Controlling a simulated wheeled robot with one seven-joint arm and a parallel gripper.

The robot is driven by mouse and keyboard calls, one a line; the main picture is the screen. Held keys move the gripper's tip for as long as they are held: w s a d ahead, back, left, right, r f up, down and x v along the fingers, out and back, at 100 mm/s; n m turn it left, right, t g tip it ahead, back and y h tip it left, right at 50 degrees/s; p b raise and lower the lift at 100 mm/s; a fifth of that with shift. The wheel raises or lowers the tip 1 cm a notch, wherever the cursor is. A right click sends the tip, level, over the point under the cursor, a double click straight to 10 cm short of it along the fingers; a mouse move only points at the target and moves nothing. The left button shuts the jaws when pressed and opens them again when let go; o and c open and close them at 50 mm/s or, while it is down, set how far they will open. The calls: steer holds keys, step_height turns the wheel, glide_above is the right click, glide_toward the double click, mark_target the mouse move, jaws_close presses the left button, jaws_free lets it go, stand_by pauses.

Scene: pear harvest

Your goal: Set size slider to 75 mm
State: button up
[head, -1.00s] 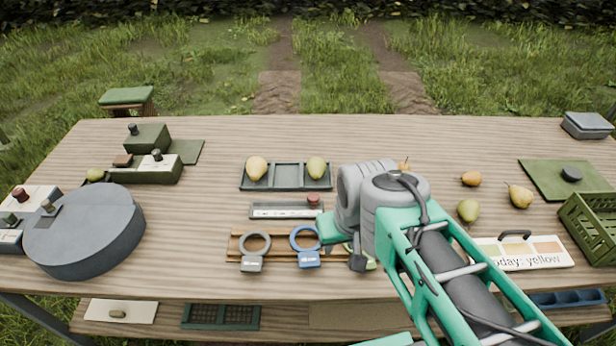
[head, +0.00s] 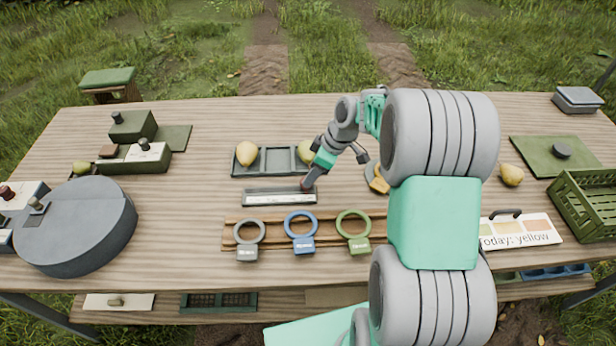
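The size slider (head: 265,199) is a grey bar with a white scale strip, near the middle of the table. Its red-brown knob (head: 306,184) is at the right end of the bar, mostly covered by my gripper. The scale marks are too small to read. My gripper (head: 308,183) points down and left, its tips at the knob. The fingers are too small and hidden to tell whether they are closed on the knob or only beside it.
Behind the slider is a dark tray (head: 277,173) with two pears. In front, a wooden rack (head: 272,239) holds grey, blue and green rings. A round grey drum (head: 75,225) stands left. A sign (head: 520,233) and green crate (head: 590,203) are at right. My arm covers the right-middle table.

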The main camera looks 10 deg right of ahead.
steer(key=x, duration=0.4)
jaws_close()
stand_by(0.5)
stand_by(0.9)
